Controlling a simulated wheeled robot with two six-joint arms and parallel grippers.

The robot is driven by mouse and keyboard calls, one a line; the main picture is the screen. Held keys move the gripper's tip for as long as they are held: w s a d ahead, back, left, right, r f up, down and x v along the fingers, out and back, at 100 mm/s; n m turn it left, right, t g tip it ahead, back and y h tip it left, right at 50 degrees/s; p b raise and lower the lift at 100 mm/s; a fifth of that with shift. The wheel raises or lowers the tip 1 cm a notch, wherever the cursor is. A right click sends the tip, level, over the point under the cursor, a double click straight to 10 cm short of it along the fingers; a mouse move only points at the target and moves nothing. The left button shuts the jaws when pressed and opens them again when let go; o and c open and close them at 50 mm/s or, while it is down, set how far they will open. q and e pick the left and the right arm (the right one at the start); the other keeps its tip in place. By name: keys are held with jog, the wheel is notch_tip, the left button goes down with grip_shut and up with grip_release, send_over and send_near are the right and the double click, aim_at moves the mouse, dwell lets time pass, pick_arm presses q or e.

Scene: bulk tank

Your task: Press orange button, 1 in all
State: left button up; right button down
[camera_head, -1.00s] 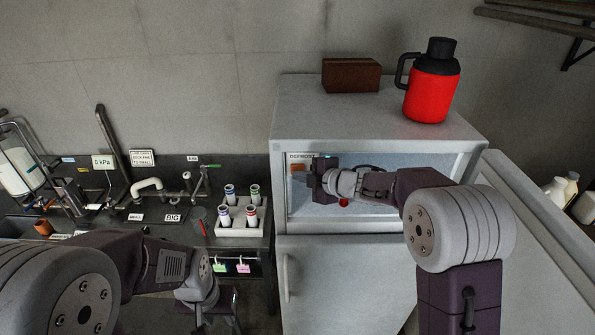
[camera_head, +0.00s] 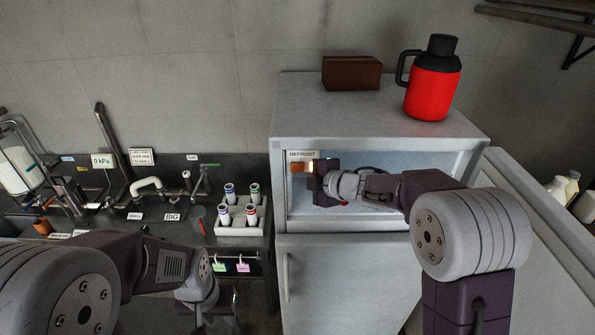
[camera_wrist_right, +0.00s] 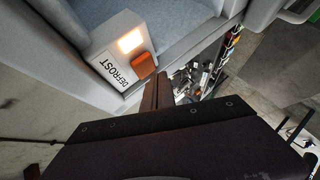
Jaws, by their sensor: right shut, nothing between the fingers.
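The orange button (camera_wrist_right: 144,64) sits on a white panel marked DEFROST (camera_wrist_right: 117,68) in the right wrist view. It also shows in the head view (camera_head: 297,168), at the left inside the open top compartment. A small lamp (camera_wrist_right: 130,41) beside the button glows warm white. My right gripper (camera_wrist_right: 157,82) is shut and empty, its fingertips right at the button's edge; I cannot tell whether they touch. In the head view my right gripper (camera_head: 317,183) is just right of the button. My left gripper (camera_head: 222,302) hangs low near the bench, its jaws too dark to read.
The compartment belongs to a grey fridge (camera_head: 290,105), its door open to the right. A red jug (camera_head: 432,95) and a brown box (camera_head: 351,74) stand on top. A rack of tubes (camera_head: 242,229) is on the dark bench at left. A red item shows under my right gripper.

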jog(key=s+b, duration=0.2)
jog(key=s, duration=0.3)
dwell(0.4)
dwell(0.4)
